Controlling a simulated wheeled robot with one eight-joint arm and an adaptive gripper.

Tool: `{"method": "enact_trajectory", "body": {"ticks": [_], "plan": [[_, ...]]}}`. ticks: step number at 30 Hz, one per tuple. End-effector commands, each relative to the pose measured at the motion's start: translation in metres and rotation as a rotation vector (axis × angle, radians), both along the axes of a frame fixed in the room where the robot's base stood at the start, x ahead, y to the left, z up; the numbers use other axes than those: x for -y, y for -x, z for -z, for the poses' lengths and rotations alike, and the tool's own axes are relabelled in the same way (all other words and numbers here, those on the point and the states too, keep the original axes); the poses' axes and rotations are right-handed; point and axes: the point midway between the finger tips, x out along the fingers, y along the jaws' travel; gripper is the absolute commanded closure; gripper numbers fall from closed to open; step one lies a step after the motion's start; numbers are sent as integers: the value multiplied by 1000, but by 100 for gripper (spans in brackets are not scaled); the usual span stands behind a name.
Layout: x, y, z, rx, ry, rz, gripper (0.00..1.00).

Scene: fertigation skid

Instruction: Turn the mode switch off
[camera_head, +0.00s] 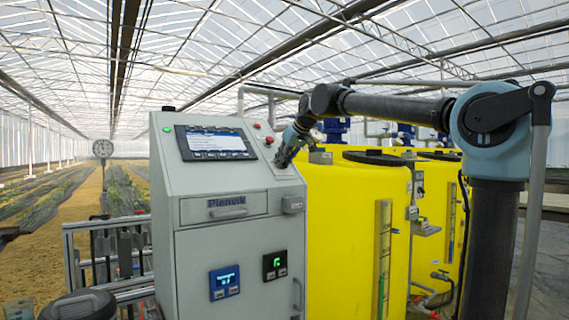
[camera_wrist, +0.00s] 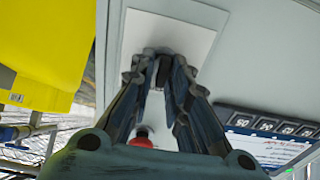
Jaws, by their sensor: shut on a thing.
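My gripper (camera_head: 281,162) reaches the sloped top panel of the grey control cabinet (camera_head: 233,180), at the right of its screen. In the wrist view my gripper (camera_wrist: 158,58) has its fingertips together against a white plate (camera_wrist: 172,30) on the panel. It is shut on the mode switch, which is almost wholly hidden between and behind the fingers. I cannot tell which way the switch points. A red button (camera_wrist: 140,138) shows below the fingers in the wrist view, partly covered by the gripper body.
A screen (camera_head: 215,142) sits left of my gripper on the panel. A green light (camera_head: 167,129) and a red one (camera_head: 257,126) are near the top edge. Yellow tanks (camera_head: 345,220) stand close at the right, under my arm. Planted rows lie at the far left.

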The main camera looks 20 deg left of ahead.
Motion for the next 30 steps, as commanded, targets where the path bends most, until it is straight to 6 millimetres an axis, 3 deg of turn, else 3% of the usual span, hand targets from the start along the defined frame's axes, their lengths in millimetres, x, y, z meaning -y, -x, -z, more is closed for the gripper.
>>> {"method": "enact_trajectory", "body": {"ticks": [30], "plan": [[-1, 4, 1, 348, 296, -500, 100]]}}
